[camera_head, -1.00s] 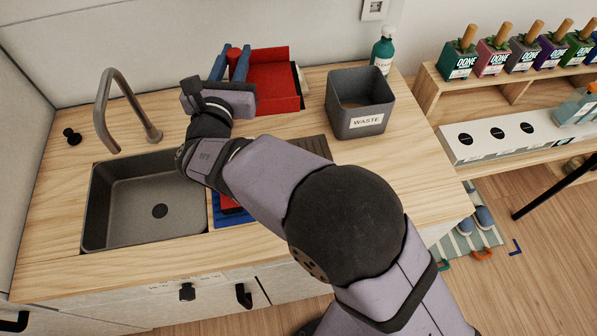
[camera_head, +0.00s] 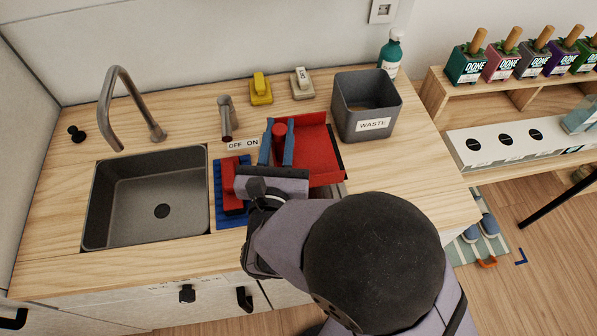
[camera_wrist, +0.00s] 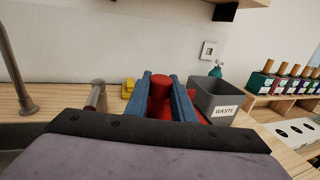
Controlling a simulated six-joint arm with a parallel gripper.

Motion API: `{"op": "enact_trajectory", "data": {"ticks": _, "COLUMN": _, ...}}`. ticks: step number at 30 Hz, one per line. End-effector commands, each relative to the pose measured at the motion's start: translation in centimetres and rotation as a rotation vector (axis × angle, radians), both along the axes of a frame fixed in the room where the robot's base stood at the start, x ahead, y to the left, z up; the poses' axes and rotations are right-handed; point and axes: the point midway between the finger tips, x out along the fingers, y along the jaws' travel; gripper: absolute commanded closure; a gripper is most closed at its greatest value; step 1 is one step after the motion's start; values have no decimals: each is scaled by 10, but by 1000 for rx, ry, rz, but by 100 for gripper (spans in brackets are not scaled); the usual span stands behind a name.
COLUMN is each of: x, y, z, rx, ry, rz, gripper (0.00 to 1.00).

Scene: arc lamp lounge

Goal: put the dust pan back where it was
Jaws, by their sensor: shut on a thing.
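The red dust pan (camera_head: 318,148) is in my gripper (camera_head: 277,140), over the right part of the counter in the head view. My gripper's two blue fingers are shut on its red handle. In the wrist view the handle (camera_wrist: 160,88) stands between the fingers, and most of the pan is hidden behind them. The pan covers part of a grey tray area on the counter. I cannot tell whether the pan touches the counter.
A blue mat (camera_head: 231,215) with a red object (camera_head: 231,183) lies left of my gripper, beside the sink (camera_head: 147,200). A grey waste bin (camera_head: 366,104) stands right of the pan. A tap-like lever (camera_head: 226,118), yellow (camera_head: 260,90) and pale (camera_head: 301,84) blocks and a green bottle (camera_head: 390,52) stand behind.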

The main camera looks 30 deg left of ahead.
Motion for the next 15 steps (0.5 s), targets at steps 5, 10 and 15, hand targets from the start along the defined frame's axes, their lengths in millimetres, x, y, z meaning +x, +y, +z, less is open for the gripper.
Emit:
{"op": "enact_trajectory", "data": {"ticks": 5, "x": 0, "y": 0, "z": -17, "rx": -4, "ry": 0, "rz": 0, "gripper": 100}}
{"op": "enact_trajectory", "data": {"ticks": 10, "x": 0, "y": 0, "z": -39, "rx": -4, "ry": 0, "rz": -1, "gripper": 100}}
{"op": "enact_trajectory", "data": {"ticks": 15, "x": 0, "y": 0, "z": -53, "rx": -1, "ry": -1, "rz": 0, "gripper": 100}}
